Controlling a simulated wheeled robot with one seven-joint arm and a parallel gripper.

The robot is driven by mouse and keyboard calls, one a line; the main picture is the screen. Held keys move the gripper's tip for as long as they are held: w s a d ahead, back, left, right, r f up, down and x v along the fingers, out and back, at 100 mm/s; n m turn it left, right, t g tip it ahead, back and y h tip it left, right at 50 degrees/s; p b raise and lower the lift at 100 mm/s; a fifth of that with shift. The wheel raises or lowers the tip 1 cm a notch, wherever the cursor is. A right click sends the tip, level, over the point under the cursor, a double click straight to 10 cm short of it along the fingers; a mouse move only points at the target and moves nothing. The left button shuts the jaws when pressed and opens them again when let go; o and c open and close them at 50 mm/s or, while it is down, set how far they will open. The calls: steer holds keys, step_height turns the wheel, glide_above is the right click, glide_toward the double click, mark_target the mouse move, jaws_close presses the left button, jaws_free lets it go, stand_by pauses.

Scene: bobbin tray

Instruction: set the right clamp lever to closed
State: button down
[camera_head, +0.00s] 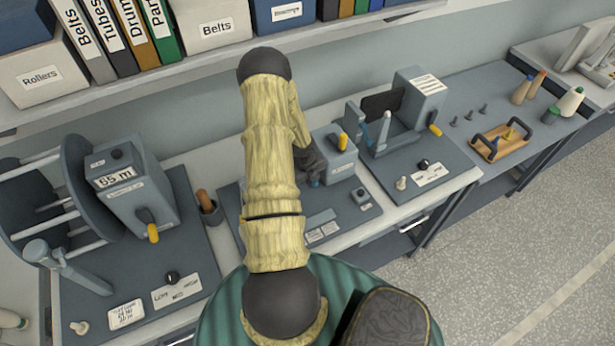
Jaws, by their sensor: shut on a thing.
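My gripper (312,180) reaches down behind my arm onto the middle station. It is shut on a small blue part (314,183), of which only a little shows at the fingertips. Most of this part and the fingers are hidden, so I cannot tell whether it is the right clamp lever or how it is set. A yellow-handled lever (343,141) stands upright on the grey block (333,155) just right of my gripper, apart from it.
A left machine (130,190) with a large reel and a yellow handle (153,232) stands on the bench. A right machine (418,95) has another yellow handle (435,130). A wooden tray (485,152) sits farther right. A shelf of boxes and binders hangs above.

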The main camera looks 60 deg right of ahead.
stand_by(0.4)
steer(key=c, duration=1.5)
jaws_free()
steer(key=a+r+b, duration=0.1)
steer(key=r, duration=0.4)
steer(key=w+r+b, duration=0.1)
steer(key=r, duration=0.5)
steer(key=a+r+b, duration=0.1)
steer(key=r+b, duration=0.1)
steer(key=r, duration=0.4)
steer(key=shift+w+a, duration=0.25)
steer(key=shift+a, duration=0.1)
